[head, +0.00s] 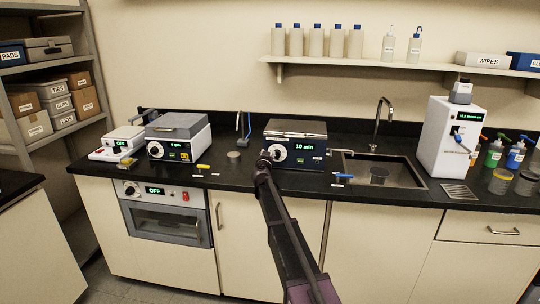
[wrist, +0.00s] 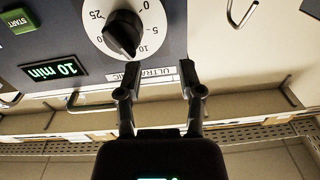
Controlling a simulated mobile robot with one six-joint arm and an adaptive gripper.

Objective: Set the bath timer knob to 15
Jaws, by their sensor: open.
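The bath (head: 312,155) is a dark blue unit with a metal lid on the counter, its display (head: 305,147) reading "10 min". The same display (wrist: 55,70) reads "10 min" in the wrist view. Its timer knob (wrist: 122,34) is black on a white dial (wrist: 92,30) marked 0, 5, 10 and 25; the pointed end is near 10. In the head view the dial (head: 278,152) is partly behind my gripper (head: 264,164). In the wrist view my gripper (wrist: 157,75) is open and empty, its fingertips below and right of the knob, not around it.
A green START button (wrist: 18,20) is on the bath panel. A sink (head: 385,171) with a faucet (head: 381,115) is to the right. A grey-lidded unit (head: 178,138) stands left.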

